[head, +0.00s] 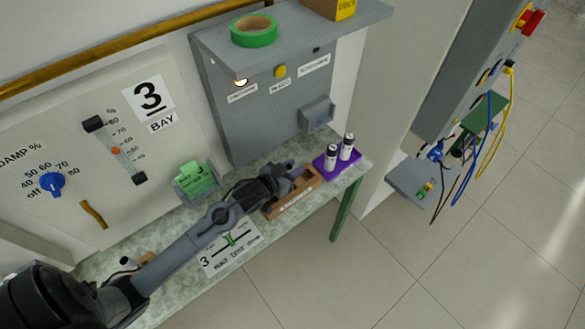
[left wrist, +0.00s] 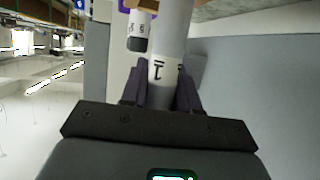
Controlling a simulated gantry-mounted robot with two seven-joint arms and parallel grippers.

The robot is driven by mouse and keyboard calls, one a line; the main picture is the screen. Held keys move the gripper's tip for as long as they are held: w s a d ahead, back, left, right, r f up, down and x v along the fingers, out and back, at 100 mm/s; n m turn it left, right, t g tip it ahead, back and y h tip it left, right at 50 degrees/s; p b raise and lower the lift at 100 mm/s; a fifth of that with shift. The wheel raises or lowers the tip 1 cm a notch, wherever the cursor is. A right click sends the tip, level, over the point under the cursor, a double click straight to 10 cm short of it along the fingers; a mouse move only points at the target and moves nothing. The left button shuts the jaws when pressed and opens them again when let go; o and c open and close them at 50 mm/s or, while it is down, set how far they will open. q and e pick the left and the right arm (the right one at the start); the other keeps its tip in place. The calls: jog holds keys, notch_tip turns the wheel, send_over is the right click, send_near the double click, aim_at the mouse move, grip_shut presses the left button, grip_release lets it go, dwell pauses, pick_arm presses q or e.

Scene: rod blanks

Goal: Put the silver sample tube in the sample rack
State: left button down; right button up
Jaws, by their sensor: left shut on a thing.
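My left gripper (head: 283,183) is over the bench near its right end. In the left wrist view its two dark fingers are shut on a pale grey sample tube (left wrist: 171,40) with black marks. In the head view I cannot make out the held tube clearly. A purple rack (head: 325,170) stands just right of the gripper, at the bench's right end. Two white tubes with black bands and dark tops stand upright in it, a front one (head: 332,157) and a back one (head: 347,148). One dark-ended tube (left wrist: 138,30) shows beyond the fingers in the left wrist view. My right gripper is out of view.
A wooden tray (head: 302,191) lies beside the gripper. A grey bin with green cards (head: 196,180) is at the wall. A grey cabinet (head: 250,125) rises behind, with a shelf (head: 330,40) holding green tape (head: 254,31). The floor at right is clear.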

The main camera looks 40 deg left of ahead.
pick_arm(q)
jog(key=c, duration=0.8)
grip_release()
jog(key=shift+f, duration=0.1)
jog(key=shift+c, duration=0.2)
jog(key=v, duration=1.2)
jog(key=s+d+f+m+g, duration=0.1)
jog(key=s+d+f+g, duration=0.2)
jog(key=s+d+g, duration=0.2)
jog(key=s+d+f+m+g, duration=0.1)
jog(key=s+d+f+g, duration=0.2)
jog(key=s, duration=0.7)
jog(key=d+g, duration=0.2)
jog(key=shift+s+d+f, duration=0.3)
jog(key=shift+s+d, duration=0.05)
